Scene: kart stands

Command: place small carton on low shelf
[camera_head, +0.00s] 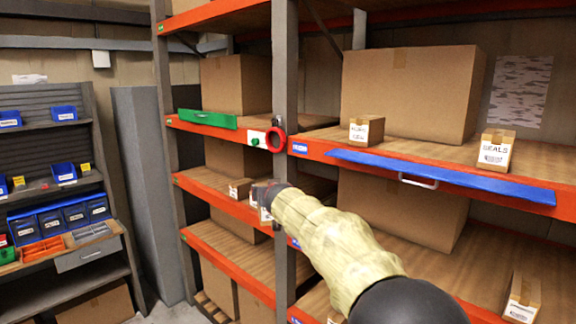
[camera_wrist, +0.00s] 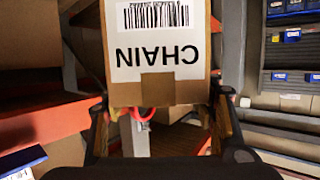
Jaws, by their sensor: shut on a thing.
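My gripper (camera_wrist: 160,100) is shut on a small brown carton (camera_wrist: 160,88) with a white label reading CHAIN, upside down in the wrist view. One finger is on each side of it. In the head view my gripper (camera_head: 268,192) is in front of the left bay's middle shelf, near the grey upright, and mostly hides the held carton. The left bay's low shelf (camera_head: 250,256) has an orange front edge and lies below my gripper. Its wooden deck looks largely bare near the front.
A small carton (camera_head: 240,188) sits on the left bay's middle shelf (camera_head: 205,182). A grey upright (camera_head: 285,90) divides the bays. A red ring (camera_head: 276,140) and a green panel (camera_head: 207,119) are above. A blue panel (camera_head: 440,176) fronts the right bay. Large cartons stand behind.

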